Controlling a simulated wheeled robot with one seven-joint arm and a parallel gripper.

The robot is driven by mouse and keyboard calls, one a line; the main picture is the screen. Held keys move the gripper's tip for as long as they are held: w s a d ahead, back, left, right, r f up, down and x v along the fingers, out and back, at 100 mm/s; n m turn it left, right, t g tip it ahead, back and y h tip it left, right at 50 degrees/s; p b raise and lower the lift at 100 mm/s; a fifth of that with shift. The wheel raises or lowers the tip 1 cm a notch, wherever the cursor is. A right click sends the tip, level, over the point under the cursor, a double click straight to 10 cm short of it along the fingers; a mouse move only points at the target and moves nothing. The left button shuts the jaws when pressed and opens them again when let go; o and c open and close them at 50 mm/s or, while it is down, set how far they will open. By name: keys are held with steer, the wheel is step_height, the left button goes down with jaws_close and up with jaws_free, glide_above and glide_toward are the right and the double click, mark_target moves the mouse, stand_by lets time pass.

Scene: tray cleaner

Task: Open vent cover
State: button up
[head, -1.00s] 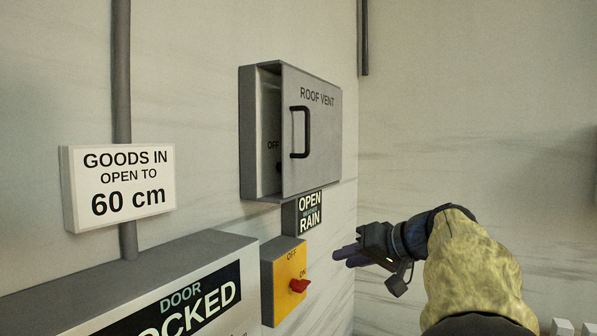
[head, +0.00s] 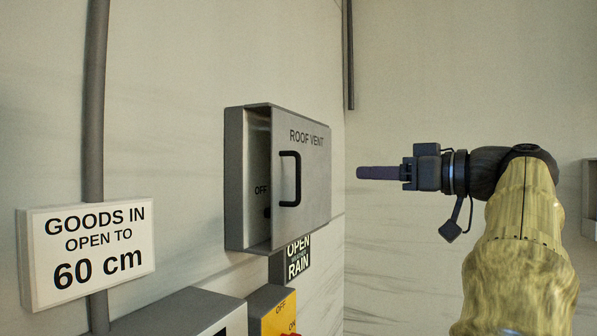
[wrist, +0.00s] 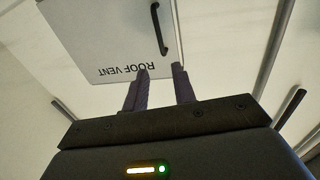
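The vent cover (head: 312,190) is a grey metal panel marked ROOF VENT, on the front of a grey wall box (head: 236,180). The panel leaves a gap at the box's left side, where part of an OFF label (head: 261,190) and a dark part show inside. A black bar handle (head: 290,178) is upright near the panel's left edge. My gripper (head: 364,172) is to the right of the cover, apart from it, pointing left. In the wrist view the cover (wrist: 105,42) and handle (wrist: 158,30) appear upside down beyond my gripper's two spread, empty fingers (wrist: 161,70).
An OPEN RAIN sign (head: 297,258) and a yellow switch box (head: 272,312) are below the vent box. A GOODS IN sign (head: 88,250) and a grey pipe (head: 95,110) are to the left. Wall space around my gripper looks clear.

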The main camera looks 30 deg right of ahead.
steer(key=p, duration=0.6)
glide_above(298, 202)
steer(key=shift+w+d, duration=0.15)
steer(key=shift+w, duration=0.15)
steer(key=shift+c, duration=0.2)
jaws_close()
